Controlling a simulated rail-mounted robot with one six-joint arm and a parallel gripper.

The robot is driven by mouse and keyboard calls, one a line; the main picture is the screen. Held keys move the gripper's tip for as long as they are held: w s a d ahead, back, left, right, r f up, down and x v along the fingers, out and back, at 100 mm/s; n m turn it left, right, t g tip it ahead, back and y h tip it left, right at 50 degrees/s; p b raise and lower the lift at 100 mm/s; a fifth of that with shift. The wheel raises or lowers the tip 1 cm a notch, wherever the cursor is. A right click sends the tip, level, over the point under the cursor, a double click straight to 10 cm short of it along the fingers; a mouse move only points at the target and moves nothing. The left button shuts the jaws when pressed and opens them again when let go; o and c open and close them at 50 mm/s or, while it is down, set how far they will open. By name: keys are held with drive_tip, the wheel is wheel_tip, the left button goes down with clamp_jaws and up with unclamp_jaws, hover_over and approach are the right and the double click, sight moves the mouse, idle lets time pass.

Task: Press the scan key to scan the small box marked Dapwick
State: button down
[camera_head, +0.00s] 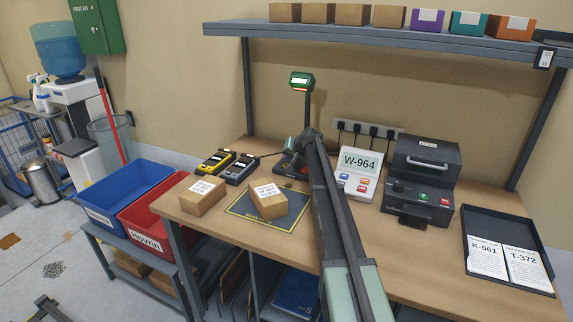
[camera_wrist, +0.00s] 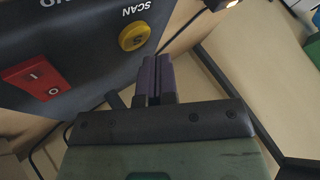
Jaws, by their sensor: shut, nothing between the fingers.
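The yellow round scan key (camera_wrist: 133,37) sits on a dark panel lettered SCAN in the wrist view. My gripper (camera_wrist: 152,62) is shut and empty, its dark fingertips close below and right of the key; I cannot tell whether they touch the panel. In the head view my arm hides most of the scanner base (camera_head: 283,165), whose post carries a green scanner head (camera_head: 301,81). One small cardboard box (camera_head: 267,198) stands on the dark yellow-edged mat (camera_head: 238,207); another box (camera_head: 203,194) stands left of it. I cannot read Dapwick on either label.
A red rocker switch (camera_wrist: 36,80) lies left of the key. A display unit (camera_head: 357,172) reading W-964 and a dark printer-like machine (camera_head: 420,180) stand right of my arm. Two handheld devices (camera_head: 228,166) lie behind the boxes. A black tray (camera_head: 508,283) holds slips.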

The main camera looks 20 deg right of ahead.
wheel_tip(320, 180, up, 5)
drive_tip(key=p, duration=0.5)
idle(0.8)
